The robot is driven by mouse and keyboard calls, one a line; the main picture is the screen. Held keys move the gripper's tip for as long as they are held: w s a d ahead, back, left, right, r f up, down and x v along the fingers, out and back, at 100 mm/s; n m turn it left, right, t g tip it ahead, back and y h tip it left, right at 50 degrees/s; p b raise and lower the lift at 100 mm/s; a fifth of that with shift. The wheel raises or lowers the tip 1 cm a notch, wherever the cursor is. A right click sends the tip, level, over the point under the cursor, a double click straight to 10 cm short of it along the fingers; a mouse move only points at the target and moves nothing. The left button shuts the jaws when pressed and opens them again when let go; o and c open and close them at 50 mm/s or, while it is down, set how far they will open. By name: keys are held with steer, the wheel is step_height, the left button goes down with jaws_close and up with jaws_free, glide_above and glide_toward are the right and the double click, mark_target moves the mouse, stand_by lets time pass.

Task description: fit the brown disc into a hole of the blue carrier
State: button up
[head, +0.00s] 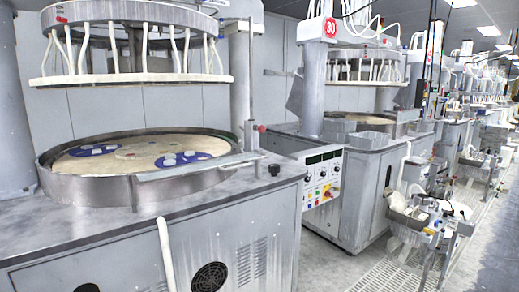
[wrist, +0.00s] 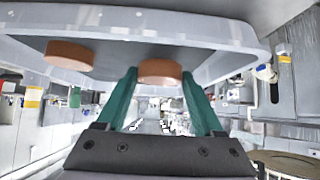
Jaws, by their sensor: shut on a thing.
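My gripper (wrist: 159,74) shows in the wrist view with two green fingers, their tips closed on the sides of a brown disc (wrist: 160,72). The disc is at a pale grey tray (wrist: 215,60); I cannot tell whether it touches it. A second brown disc (wrist: 69,54) is at the same tray to the left, apart from my fingers. In the head view, a blue carrier (head: 213,158) lies on the beige platen at the right, with whitish pieces on it. Another blue carrier (head: 72,153) lies at the left. Their holes are too small to make out. My gripper is outside the head view.
A raised metal rim (head: 90,190) surrounds the platen (head: 140,165). A flat bar (head: 195,170) crosses its front right edge beside an upright post (head: 250,90). A round upper head (head: 130,79) with white hoses hangs above. More machines line the aisle at right.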

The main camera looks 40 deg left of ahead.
steer(key=shift+r, duration=2.9)
steer(key=s+a+r+n+y, duration=0.1)
steer(key=s+a+r, duration=0.4)
steer(key=s+a, duration=0.4)
steer(key=s+a+r+n+y, duration=0.1)
steer(key=s+a+r+n, duration=0.1)
steer(key=s+a+r, duration=0.4)
steer(key=s+a, duration=0.2)
steer(key=s, duration=0.1)
steer(key=shift+s+a+r+y, duration=0.25)
steer(key=shift+s+a+y, duration=0.1)
steer(key=shift+y, duration=0.05)
